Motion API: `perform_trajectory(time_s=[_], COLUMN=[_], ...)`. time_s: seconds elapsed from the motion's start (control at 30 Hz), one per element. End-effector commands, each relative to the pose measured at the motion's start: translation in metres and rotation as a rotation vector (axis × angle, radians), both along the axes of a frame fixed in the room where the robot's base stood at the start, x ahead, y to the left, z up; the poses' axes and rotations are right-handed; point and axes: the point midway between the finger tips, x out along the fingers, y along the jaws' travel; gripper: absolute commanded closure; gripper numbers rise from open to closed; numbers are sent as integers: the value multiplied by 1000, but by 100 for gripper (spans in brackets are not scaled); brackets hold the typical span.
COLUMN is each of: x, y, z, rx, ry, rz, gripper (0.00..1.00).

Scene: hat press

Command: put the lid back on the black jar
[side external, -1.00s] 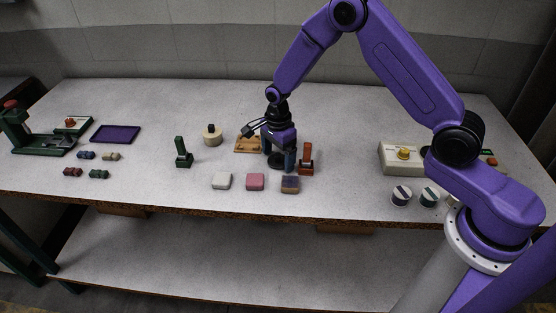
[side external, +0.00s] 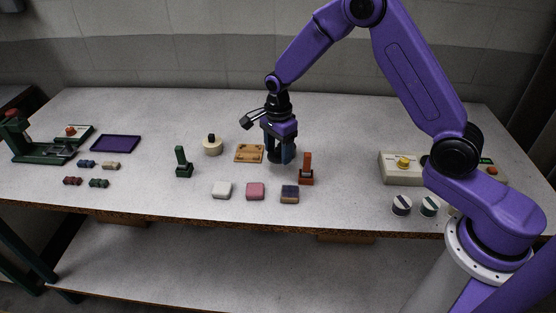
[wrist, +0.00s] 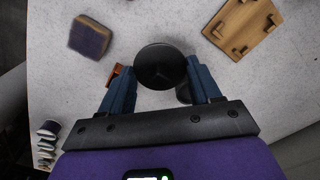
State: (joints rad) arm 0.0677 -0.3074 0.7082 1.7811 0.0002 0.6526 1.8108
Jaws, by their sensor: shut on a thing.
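My gripper (side external: 279,157) is shut on a round black thing, apparently the lid (wrist: 160,65), seen as a dark disc between the blue fingers in the wrist view (wrist: 160,88). In the side view the fingers point down above the middle of the table and largely hide what they hold. A dark shape, perhaps the black jar (wrist: 183,94), shows beside the right finger in the wrist view, mostly hidden by the disc and finger. I cannot tell whether the disc and this shape touch.
An orange-red stand (side external: 306,170) is close to the right of my gripper, and a wooden board (side external: 249,153) to its left. White, pink and purple-topped blocks (side external: 289,194) lie in front. A cream pot with a black knob (side external: 212,146) and green stand (side external: 183,163) are further left.

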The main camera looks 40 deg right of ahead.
Motion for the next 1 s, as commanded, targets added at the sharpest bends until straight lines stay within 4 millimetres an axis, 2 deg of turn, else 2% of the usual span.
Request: perform_trajectory(time_s=[0.1,0.27,0.4,0.63,0.77,1.0], x=[1,4,19,40,43,42], y=[1,-4,-28,-66,-71,-71], z=[22,39,46,48,45,27], rx=[1,1,0,0,0,0], ry=[-4,-3,0,4,5,7], rz=[1,-2,-7,-3,0,0], gripper=[66,66,66,66,66,66])
